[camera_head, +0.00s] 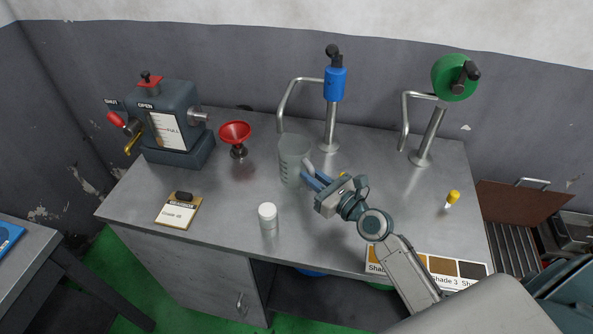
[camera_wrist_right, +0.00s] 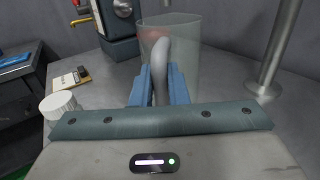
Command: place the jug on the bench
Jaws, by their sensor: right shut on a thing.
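The jug (camera_head: 292,158) is a clear, pale container, upright near the middle of the bench (camera_head: 205,215). My right gripper (camera_head: 313,177) comes in from the lower right, with its blue fingers shut on the jug's grey handle. In the right wrist view, the handle stands between the gripper's fingers (camera_wrist_right: 160,88) and the jug (camera_wrist_right: 187,50) is just beyond them. I cannot tell whether the jug's base touches the bench top. My left gripper is not in view.
A red funnel (camera_head: 235,134) on a stand and a dark machine (camera_head: 170,118) are left of the jug. A blue-topped tap (camera_head: 334,85) and green-topped tap (camera_head: 454,78) stand behind.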

